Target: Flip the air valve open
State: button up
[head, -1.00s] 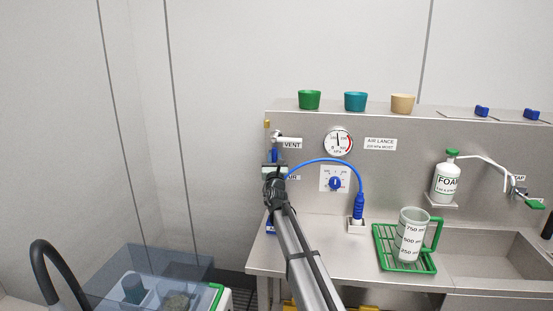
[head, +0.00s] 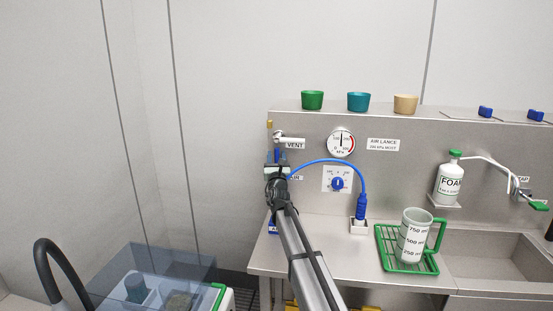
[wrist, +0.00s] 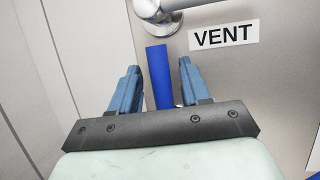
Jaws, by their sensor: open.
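The air valve's blue lever (wrist: 159,75) stands upright against the steel panel in the wrist view. Its lower end is hidden behind my gripper body. My gripper (wrist: 157,66) is open, with one blue finger on each side of the lever and a visible gap to each. In the head view my gripper (head: 277,158) is at the panel's left end, just below the VENT label (head: 295,145), and covers most of the valve. The AIR label (head: 296,178) is partly hidden beside it.
A silver vent fitting (wrist: 150,10) sits just above the lever. A blue hose (head: 335,160) arcs right from near my gripper to a holder. A gauge (head: 341,142) and a blue-knob regulator (head: 337,183) are right of it. A jug (head: 413,240) stands on a green rack.

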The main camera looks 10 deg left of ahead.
jog(key=v, duration=1.3)
jog(key=shift+s, duration=0.35)
jog(key=shift+f, duration=0.15)
